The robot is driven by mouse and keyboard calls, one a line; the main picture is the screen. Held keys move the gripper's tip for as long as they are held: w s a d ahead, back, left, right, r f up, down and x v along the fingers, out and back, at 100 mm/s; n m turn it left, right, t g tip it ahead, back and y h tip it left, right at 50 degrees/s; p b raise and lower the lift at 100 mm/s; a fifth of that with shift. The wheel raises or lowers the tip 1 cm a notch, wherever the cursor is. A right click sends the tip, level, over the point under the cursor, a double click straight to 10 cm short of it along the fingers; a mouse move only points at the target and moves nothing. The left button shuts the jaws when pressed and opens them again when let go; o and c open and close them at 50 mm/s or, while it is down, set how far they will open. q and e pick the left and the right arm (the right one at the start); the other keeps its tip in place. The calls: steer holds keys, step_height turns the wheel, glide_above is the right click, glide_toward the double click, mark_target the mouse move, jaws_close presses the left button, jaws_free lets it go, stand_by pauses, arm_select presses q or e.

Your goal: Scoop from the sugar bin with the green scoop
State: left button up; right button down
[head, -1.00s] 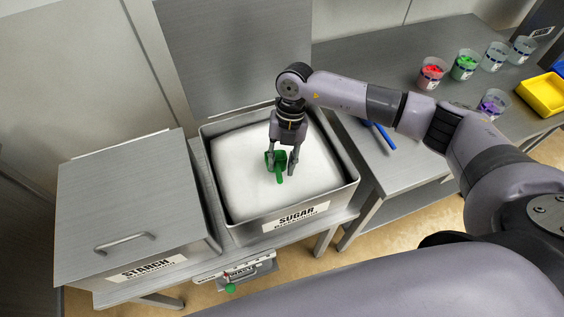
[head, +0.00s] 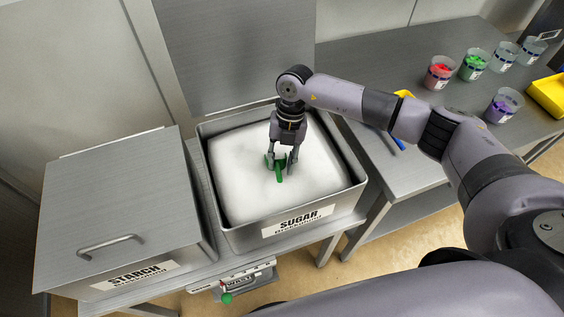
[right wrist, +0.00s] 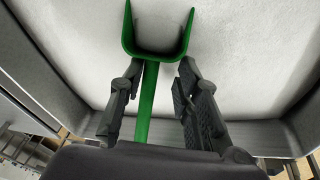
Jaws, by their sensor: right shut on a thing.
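The sugar bin (head: 245,236) is an open metal bin labelled SUGAR, filled with white sugar (head: 235,170). My right gripper (head: 281,163) points down over the middle of the bin and is shut on the green scoop (head: 280,175). In the right wrist view the scoop's handle (right wrist: 147,105) runs between the two fingers, and its U-shaped bowl (right wrist: 130,35) lies beyond the fingertips against the white sugar. The scoop is at or partly in the sugar surface; I cannot tell how deep or how full it is. My left gripper is not in view.
A closed STARCH bin (head: 120,205) stands left of the sugar bin. On the right table (head: 380,50) are several cups, including a red-filled one (head: 440,73), a yellow tray (head: 548,95) and a blue-handled item (head: 398,142).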

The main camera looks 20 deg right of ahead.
steer(key=shift+w+d+f+t+b, duration=0.15)
steer(key=shift+w+f+t+b, duration=0.3)
steer(key=shift+t, duration=0.35)
steer(key=shift+s+f+t+h, duration=0.2)
steer(key=shift+t+h, duration=0.2)
steer(key=shift+t, duration=0.1)
steer(key=shift+f+t+b, duration=0.35)
steer(key=shift+t+b, duration=0.25)
steer(key=shift+t, duration=0.3)
steer(key=shift+f+t+b, duration=0.15)
steer(key=shift+t+b, duration=0.35)
steer(key=shift+b, duration=0.1)
steer(key=shift+s+r+h, duration=0.15)
steer(key=shift+r+h, duration=0.15)
steer(key=shift+t, duration=0.7)
steer(key=shift+s+a+r+p, duration=0.15)
steer(key=shift+r+p, duration=0.1)
steer(key=shift+r, duration=0.45)
steer(key=shift+s+r+p, duration=0.15)
steer(key=shift+r+p, duration=0.1)
steer(key=shift+r, duration=0.5)
steer(key=shift+s+a+r+p, duration=0.15)
steer(key=shift+r+p, duration=0.1)
steer(key=shift+r, duration=0.45)
step_height(320, 180, up, 9)
steer(key=p, duration=0.3)
steer(key=shift+s+n+p, duration=0.3)
steer(key=shift+s+p, duration=0.05)
steer(key=shift+s, duration=0.1)
steer(key=shift+r, duration=0.1)
